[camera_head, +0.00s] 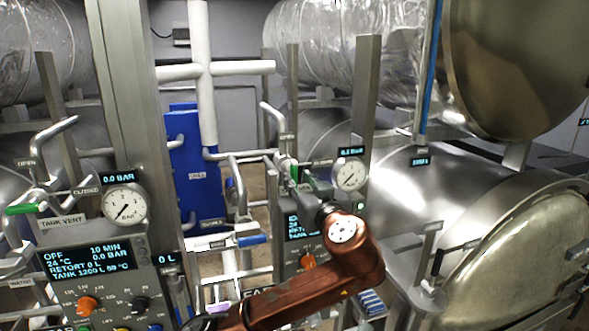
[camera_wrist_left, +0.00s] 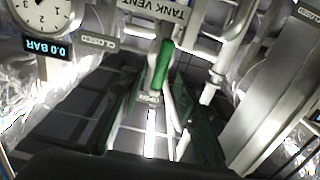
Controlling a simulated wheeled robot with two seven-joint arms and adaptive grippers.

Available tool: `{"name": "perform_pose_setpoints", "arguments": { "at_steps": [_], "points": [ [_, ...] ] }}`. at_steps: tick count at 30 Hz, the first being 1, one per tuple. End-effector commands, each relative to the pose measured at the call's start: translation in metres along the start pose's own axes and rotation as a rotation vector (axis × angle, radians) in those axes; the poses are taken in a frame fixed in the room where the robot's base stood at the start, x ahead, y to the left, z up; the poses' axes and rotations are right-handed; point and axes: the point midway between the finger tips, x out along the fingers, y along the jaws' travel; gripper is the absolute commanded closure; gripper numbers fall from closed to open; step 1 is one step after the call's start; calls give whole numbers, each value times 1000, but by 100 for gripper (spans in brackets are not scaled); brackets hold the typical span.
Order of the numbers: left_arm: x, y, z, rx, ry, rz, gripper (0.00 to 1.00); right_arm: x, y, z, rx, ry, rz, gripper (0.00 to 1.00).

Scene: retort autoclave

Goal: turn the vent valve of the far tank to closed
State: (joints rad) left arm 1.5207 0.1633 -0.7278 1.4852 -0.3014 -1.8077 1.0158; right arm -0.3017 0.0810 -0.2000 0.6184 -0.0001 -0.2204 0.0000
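The far tank's panel (camera_head: 303,228) stands right of centre, with a round gauge (camera_head: 350,174) reading near zero. In the left wrist view its vent valve has a green handle (camera_wrist_left: 162,65) below an upside-down TANK VENT label (camera_wrist_left: 157,13). The handle's lower end points toward a small plate (camera_wrist_left: 150,97), whose text is hard to read; the CLOSED plate (camera_wrist_left: 97,40) is to its left. My left gripper (camera_head: 298,180) is at this valve and hides most of it in the head view. Its dark green fingers (camera_wrist_left: 153,110) are spread, one on each side below the handle, apparently not gripping it.
A nearer panel (camera_head: 100,262) with its own green-handled valve (camera_head: 20,209) and gauge (camera_head: 124,204) stands at left beside a thick steel post (camera_head: 135,100). White pipes (camera_head: 203,75) run between the panels. A large steel vessel (camera_head: 470,230) fills the right.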

Motion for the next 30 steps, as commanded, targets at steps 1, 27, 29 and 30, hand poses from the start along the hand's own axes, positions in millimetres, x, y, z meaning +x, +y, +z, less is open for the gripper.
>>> {"name": "perform_pose_setpoints", "arguments": {
  "at_steps": [1, 27, 29, 30],
  "points": [
    [9, -1, -3, 3, -1, -4, 71, -8, 0, 7, 2, -10, -1, 25],
    [42, 0, 1, 1, -1, 0, 90, -20, -2, -5, 1, 4, -2, 25],
    [42, 0, 1, 0, -1, 0, 94, -20, -2, -2, 2, 1, -2, 25],
    [42, 0, 1, 0, -1, 0, 96, -20, -2, 0, 2, -1, -2, 25]
  ]
}}
